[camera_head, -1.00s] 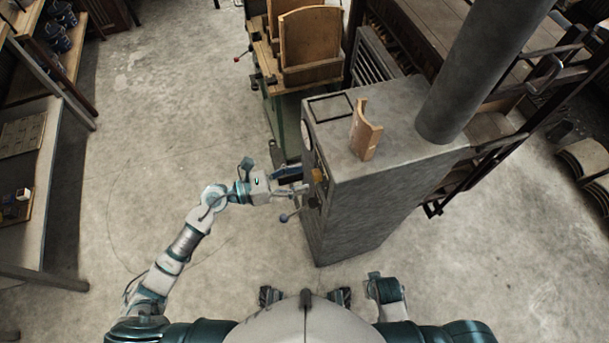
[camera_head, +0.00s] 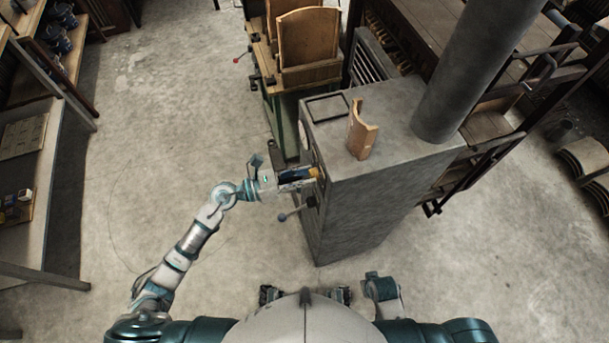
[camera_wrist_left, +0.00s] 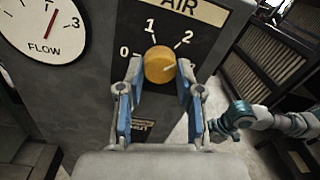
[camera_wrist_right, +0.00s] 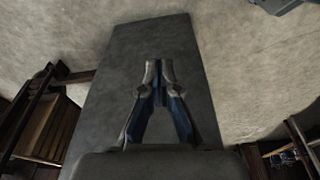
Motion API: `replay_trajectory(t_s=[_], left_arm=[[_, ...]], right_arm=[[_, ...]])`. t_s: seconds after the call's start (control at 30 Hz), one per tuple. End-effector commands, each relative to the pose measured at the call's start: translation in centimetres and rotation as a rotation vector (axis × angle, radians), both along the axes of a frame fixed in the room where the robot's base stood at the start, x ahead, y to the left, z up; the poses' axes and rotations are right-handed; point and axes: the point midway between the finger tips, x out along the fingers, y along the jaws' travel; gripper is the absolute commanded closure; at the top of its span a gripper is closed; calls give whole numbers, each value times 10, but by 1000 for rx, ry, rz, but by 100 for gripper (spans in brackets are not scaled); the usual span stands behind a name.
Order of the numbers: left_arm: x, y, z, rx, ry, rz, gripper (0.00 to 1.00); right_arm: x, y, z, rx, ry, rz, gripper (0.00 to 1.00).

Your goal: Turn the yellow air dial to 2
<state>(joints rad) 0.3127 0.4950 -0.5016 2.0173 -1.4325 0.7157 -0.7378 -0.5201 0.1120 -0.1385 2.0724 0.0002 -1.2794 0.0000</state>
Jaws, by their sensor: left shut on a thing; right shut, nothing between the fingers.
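The yellow air dial (camera_wrist_left: 160,65) is a round knob on the black AIR plate (camera_wrist_left: 205,17) of the grey cabinet, with marks 0, 1 and 2 around it. My left gripper (camera_wrist_left: 159,80) has one finger on each side of the dial and is shut on it. In the head view the left gripper (camera_head: 312,180) reaches the cabinet's left face, where the dial (camera_head: 317,173) partly shows. The dial's pointer is not clear, so I cannot tell its setting. My right gripper (camera_wrist_right: 158,88) is shut and empty, in front of a grey surface.
The grey cabinet (camera_head: 365,190) carries a curved wooden piece (camera_head: 361,130) and a thick pipe (camera_head: 480,65). A flow gauge (camera_wrist_left: 43,25) sits left of the dial. The floor on the left is free.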

Motion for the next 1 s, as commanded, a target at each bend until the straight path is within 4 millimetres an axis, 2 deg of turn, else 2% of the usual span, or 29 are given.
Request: replay_trajectory(t_s=[0.2, 0.3, 0.67, 0.7, 0.77, 1.0], left_arm=[[2, 1, 3, -41, 132, 5, 99], [2, 1, 2, -55, 170, 5, 99], [3, 1, 0, -61, 187, 8, 99], [3, 1, 0, -61, 187, 8, 55], [2, 1, 0, -62, 186, 7, 40], [1, 0, 0, -61, 186, 4, 39]], right_arm=[[-5, 0, -37, -2, 14, 4, 100], [-8, -1, -48, -2, 18, 5, 100], [-9, -1, -54, -2, 17, 5, 100], [-9, -1, -54, -2, 17, 5, 100], [-9, -1, -54, -2, 18, 5, 100], [-9, 0, -54, -2, 18, 5, 100]])
